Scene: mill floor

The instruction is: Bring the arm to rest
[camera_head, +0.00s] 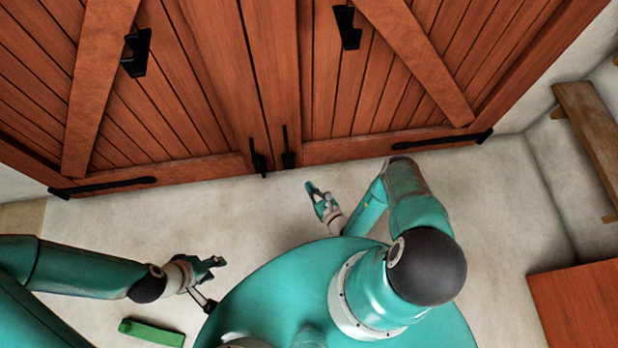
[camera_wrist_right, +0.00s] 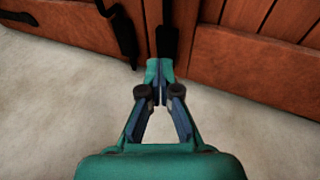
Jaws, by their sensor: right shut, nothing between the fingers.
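My right arm (camera_head: 418,212) is bent, with its elbow to the right of my teal base. My right gripper (camera_head: 313,190) hangs above the pale floor in front of the wooden doors. In the right wrist view its fingertips (camera_wrist_right: 157,72) meet, with nothing visible between them. My left arm (camera_head: 85,272) reaches in from the left. My left gripper (camera_head: 216,282) is empty, its fingers spread apart over the floor, just left of my base.
Large wooden double doors (camera_head: 220,75) stand shut ahead, with black handles (camera_head: 288,150) low at the centre. A green block (camera_head: 152,332) lies at lower left. A wooden bench (camera_head: 590,135) and a reddish wooden surface (camera_head: 580,305) are at right. Floor before the doors is clear.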

